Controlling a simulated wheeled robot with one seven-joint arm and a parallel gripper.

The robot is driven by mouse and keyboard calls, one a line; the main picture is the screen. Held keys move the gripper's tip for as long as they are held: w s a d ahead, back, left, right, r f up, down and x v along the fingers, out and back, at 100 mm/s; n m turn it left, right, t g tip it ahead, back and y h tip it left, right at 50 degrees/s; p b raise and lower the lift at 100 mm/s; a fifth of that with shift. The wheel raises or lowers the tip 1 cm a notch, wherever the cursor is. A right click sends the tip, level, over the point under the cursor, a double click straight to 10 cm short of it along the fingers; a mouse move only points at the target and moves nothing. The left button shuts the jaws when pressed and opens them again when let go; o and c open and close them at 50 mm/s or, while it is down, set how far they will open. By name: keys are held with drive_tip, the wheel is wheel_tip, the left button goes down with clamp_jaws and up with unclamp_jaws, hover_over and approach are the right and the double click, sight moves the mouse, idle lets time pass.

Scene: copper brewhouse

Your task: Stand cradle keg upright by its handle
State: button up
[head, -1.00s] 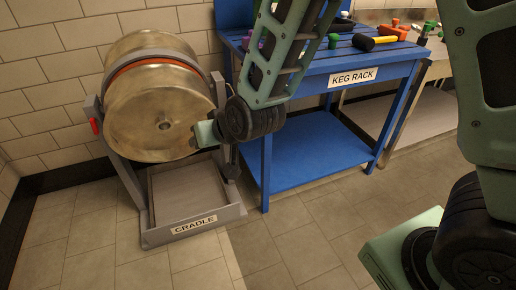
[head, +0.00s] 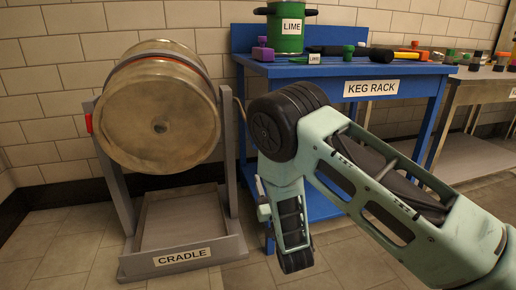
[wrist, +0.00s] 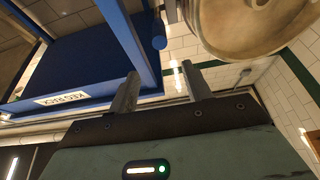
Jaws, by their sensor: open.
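The brass-coloured keg (head: 155,115) lies on its side in the grey cradle (head: 222,247), its round end facing me, with an orange-red band around it. A thin rod (head: 240,108) shows at the cradle's right post; its lower part is hidden behind my arm. In the wrist view the keg (wrist: 262,22) is at the upper right, beyond my gripper (wrist: 160,92). My gripper is open, with nothing between its fingers. A dark blue cylindrical piece (wrist: 159,37) is just beyond the fingers; I cannot tell whether it is the handle. The head view does not show the fingertips clearly.
The blue keg rack (head: 440,90) stands close right of the cradle, holding a green LIME keg (head: 285,30) and several tools. A steel table (head: 490,78) is further right. A red piece (head: 89,123) is on the cradle's left post. Floor left of the cradle is clear.

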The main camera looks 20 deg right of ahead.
drive_tip(key=b+x, duration=0.2)
drive_tip(key=x, duration=1.5)
drive_tip(key=shift+w+r, duration=0.1)
drive_tip(key=shift+r, duration=0.15)
clamp_jaws()
drive_tip(key=shift+r, duration=0.15)
